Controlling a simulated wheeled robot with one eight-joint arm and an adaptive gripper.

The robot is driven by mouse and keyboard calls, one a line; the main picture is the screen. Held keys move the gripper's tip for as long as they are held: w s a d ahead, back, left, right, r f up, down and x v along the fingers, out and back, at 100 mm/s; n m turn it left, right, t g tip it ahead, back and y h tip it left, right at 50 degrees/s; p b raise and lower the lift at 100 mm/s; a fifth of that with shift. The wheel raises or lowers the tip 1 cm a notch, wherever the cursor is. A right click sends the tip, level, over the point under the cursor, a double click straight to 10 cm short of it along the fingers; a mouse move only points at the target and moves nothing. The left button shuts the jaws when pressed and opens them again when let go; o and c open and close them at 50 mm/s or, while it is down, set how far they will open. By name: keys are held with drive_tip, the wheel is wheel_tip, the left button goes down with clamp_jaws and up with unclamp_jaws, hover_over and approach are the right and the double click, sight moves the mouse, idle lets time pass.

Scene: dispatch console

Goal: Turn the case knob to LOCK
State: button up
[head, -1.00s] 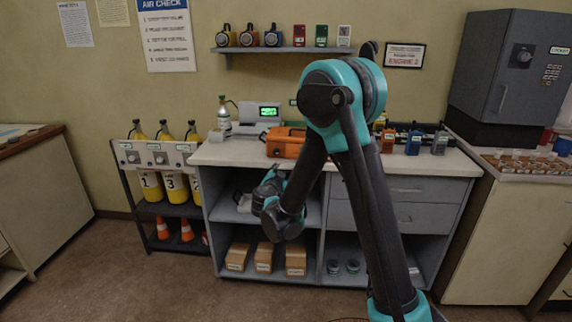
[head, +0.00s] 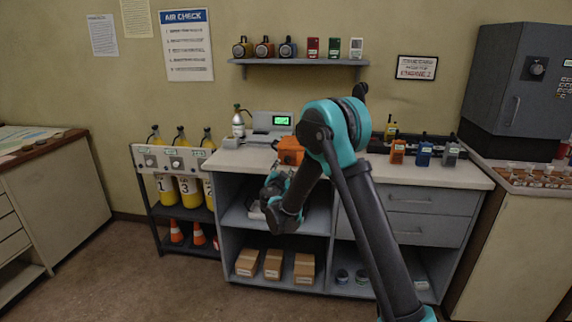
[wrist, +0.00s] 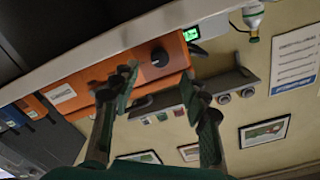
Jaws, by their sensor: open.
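The orange case (head: 290,151) lies on the grey counter in the head view, partly hidden behind my arm. In the wrist view the orange case (wrist: 100,83) appears tilted, with a round black knob (wrist: 160,57) on its face. The knob's setting and any LOCK mark are too small to read. My gripper (wrist: 159,82) is open and empty, its two fingers pointing toward the case. In the picture the knob shows just beyond and between the fingertips; I cannot tell the exact gap. In the head view the knob is hidden.
A device with a green screen (head: 271,126) and a white bottle (head: 238,123) stand left of the case. Radios (head: 423,154) stand to its right. A shelf (head: 298,62) hangs above. A grey cabinet (head: 518,85) with its own knob stands at right. Floor at front left is clear.

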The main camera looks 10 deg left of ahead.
sight(286, 162)
drive_tip(key=w, duration=0.6)
drive_tip(key=shift+d, duration=0.15)
clamp_jaws()
